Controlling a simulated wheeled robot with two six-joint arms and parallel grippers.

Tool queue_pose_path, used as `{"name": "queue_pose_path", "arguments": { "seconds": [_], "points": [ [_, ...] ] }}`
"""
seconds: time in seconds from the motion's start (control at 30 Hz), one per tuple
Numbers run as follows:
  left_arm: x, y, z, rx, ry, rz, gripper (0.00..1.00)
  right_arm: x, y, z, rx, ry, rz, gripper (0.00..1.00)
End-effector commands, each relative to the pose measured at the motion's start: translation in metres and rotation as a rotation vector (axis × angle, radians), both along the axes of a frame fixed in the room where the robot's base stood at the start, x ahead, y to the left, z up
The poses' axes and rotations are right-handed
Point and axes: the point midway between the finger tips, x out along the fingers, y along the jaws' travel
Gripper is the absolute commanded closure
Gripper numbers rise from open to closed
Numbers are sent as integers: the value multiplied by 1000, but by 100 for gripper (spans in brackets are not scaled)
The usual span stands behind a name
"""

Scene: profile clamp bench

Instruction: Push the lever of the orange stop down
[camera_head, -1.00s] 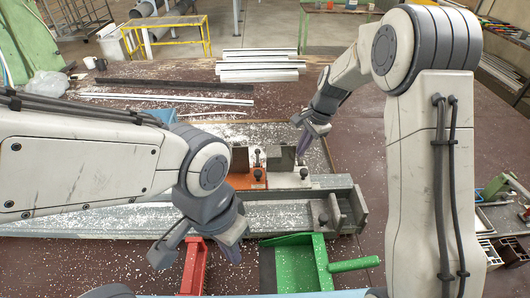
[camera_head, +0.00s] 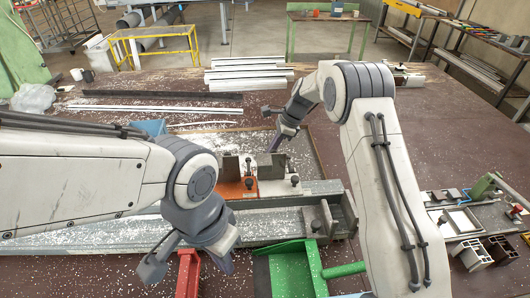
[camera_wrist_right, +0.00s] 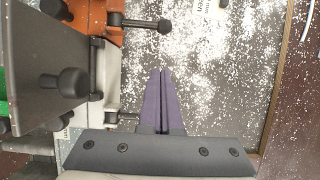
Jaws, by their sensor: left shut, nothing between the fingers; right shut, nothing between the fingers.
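The orange stop (camera_head: 232,190) sits on the grey profile bench, left of a white stop (camera_head: 272,187). In the right wrist view the orange stop (camera_wrist_right: 108,14) is at the top, and its black lever (camera_wrist_right: 163,26) sticks out to the right with a round knob. My right gripper (camera_wrist_right: 160,75) is shut and empty over the chip-strewn board, apart from the lever. In the head view it shows (camera_head: 275,147) behind the stops. My left gripper (camera_head: 226,266) is shut and empty in front of the bench, near a red part.
A grey upright plate (camera_wrist_right: 45,45) with a black knob stands left of my right fingers. A green dustpan (camera_head: 290,272) and the red part (camera_head: 188,274) are at the near edge. White profiles (camera_head: 243,75) lie at the back. The board beyond the stops is free.

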Motion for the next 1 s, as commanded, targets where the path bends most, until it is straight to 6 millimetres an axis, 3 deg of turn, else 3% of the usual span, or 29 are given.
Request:
{"name": "queue_pose_path", "arguments": {
  "seconds": [0.4, 0.6, 1.0],
  "points": [
    [0, 0, 26, 0, 0, 1, 100, 0, 35, -77, -1, 5, 1, 100],
    [0, 0, 44, 0, 0, 2, 100, 1, 49, -50, 0, -2, 1, 100],
    [0, 0, 47, 0, 0, 2, 100, 1, 54, -43, 0, 0, 1, 100]
  ]
}}
